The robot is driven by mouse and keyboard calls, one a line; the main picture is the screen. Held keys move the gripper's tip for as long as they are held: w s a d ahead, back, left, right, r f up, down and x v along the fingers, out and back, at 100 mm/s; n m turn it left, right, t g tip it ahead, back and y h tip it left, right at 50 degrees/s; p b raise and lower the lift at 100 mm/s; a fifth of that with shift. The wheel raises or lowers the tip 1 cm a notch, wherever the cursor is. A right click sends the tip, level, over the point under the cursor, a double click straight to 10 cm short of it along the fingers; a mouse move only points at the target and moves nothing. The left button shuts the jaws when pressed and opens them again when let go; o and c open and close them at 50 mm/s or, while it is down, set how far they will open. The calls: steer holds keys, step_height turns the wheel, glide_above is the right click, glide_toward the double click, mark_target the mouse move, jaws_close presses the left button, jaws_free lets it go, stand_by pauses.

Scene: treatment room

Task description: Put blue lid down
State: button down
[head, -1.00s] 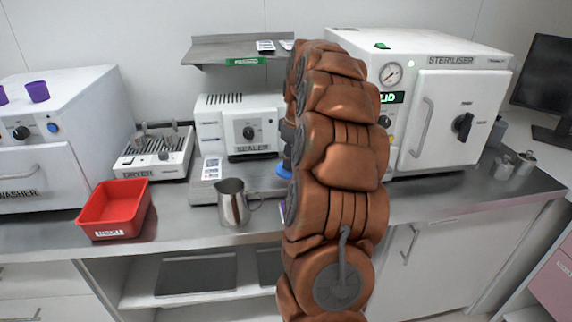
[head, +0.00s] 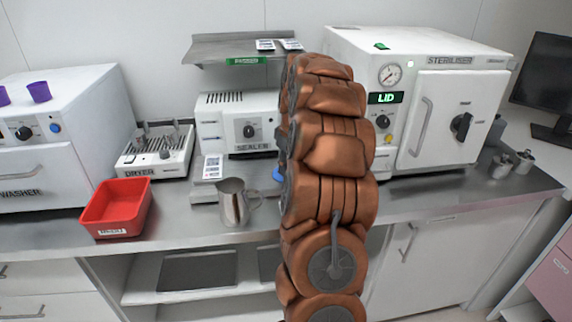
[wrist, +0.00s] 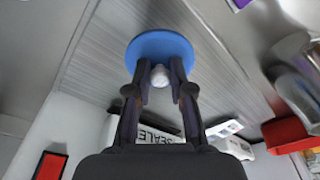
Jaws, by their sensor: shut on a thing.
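The blue lid (wrist: 160,48) is a flat round disc with a pale knob (wrist: 159,76). In the wrist view my gripper (wrist: 158,88) is shut on the knob, one finger on each side.
A steel jug (head: 234,203) stands just left of the lid, near the counter's front edge. A red bin (head: 117,210) is farther left. The sealer (head: 240,125) stands behind, and the steriliser (head: 450,110) is at the right. Bare counter (head: 440,190) lies before the steriliser.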

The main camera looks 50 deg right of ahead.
steer(key=shift+f, duration=0.1)
steer(key=c, duration=1)
jaws_free()
steer(key=shift+c, duration=0.2)
step_height(320, 180, up, 12)
steer(key=s+b, duration=0.1)
steer(key=b, duration=0.1)
steer(key=shift+s, duration=0.35)
